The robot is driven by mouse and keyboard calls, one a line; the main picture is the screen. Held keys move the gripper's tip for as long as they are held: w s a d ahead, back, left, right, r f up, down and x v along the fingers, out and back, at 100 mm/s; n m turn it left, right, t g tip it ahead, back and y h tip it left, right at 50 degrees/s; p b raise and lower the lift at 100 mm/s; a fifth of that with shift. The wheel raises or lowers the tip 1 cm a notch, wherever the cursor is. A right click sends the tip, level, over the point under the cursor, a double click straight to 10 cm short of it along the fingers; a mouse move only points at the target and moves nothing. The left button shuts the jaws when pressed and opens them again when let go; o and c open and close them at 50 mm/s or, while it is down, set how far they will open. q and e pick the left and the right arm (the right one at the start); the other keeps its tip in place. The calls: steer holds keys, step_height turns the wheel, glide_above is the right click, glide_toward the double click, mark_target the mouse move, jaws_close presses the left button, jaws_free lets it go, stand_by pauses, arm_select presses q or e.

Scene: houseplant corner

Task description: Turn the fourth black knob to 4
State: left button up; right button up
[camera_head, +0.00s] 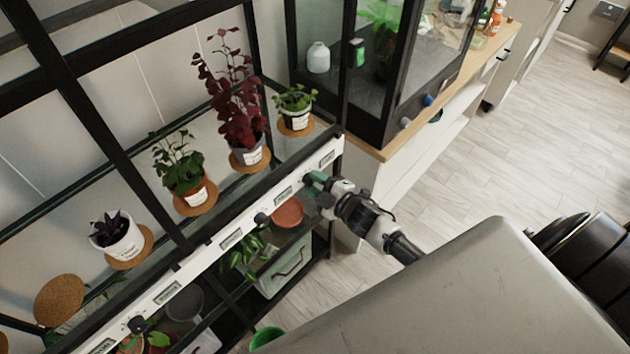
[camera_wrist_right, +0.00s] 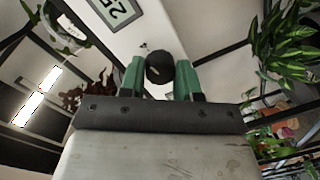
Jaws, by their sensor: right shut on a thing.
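A white rail with black knobs runs along the front edge of the plant shelf. My right gripper (camera_head: 315,182), with green fingers, is at the knob near the rail's right end. In the right wrist view, the round black knob (camera_wrist_right: 160,67) with a small light mark sits between the green fingertips (camera_wrist_right: 159,80), which are shut on it. A display (camera_wrist_right: 118,10) beside it shows digits like "25", seen at an angle. Other black knobs (camera_head: 262,218) and (camera_head: 137,324) show further left on the rail. My left gripper is not in view.
Potted plants, including a tall dark red one (camera_head: 238,100), stand on cork mats above the rail. A terracotta saucer (camera_head: 288,212) and leafy plants sit on the shelf below. A wooden-topped cabinet (camera_head: 400,133) stands to the right. The floor beyond is clear.

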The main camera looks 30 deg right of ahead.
steer(key=shift+m, duration=0.3)
steer(key=o, duration=0.9)
steer(key=shift+o, duration=0.2)
steer(key=shift+s, duration=0.1)
steer(key=b+v, duration=0.1)
steer(key=v, duration=0.9)
steer(key=shift+s+d, duration=0.2)
steer(key=shift+s, duration=0.1)
